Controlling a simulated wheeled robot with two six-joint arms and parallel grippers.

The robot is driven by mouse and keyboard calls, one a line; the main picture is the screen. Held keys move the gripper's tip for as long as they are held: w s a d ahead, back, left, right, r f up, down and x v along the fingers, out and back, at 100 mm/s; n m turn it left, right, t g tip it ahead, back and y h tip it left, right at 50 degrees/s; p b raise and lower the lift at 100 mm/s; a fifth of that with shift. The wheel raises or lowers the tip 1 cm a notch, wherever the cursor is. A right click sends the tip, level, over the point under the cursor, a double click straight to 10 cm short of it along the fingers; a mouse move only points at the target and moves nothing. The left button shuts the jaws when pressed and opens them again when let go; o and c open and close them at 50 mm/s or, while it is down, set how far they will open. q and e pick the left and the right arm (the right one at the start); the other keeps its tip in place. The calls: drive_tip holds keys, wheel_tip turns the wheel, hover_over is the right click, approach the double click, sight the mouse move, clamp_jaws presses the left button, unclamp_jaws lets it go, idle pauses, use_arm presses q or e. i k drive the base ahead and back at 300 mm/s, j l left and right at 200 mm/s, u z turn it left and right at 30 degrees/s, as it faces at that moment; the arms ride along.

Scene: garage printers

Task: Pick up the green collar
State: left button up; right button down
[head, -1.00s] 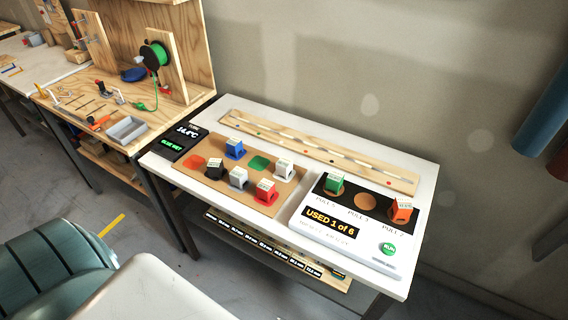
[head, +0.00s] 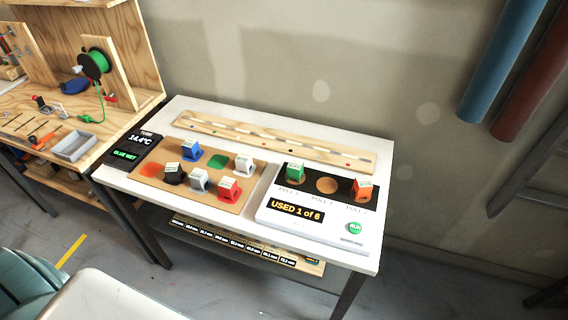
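The green collar (head: 295,173) stands on the black top panel of the white test box (head: 312,238), at its left spot. An orange collar (head: 362,189) stands at the right spot of the same panel, and the round brown spot between them is empty. Neither of my grippers is in the head view.
A brown board (head: 148,181) left of the box holds blue (head: 191,151), black (head: 174,173), grey, white and red (head: 229,190) collars. A long wooden strip (head: 270,141) lies along the back of the white table (head: 405,150). A dark display (head: 127,149) sits at the left edge.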

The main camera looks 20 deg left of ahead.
sight(296, 167)
drive_tip(key=j+u, duration=0.7)
drive_tip(key=i+j+u, duration=0.1)
drive_tip(key=u, duration=0.25)
drive_tip(key=j, duration=0.1)
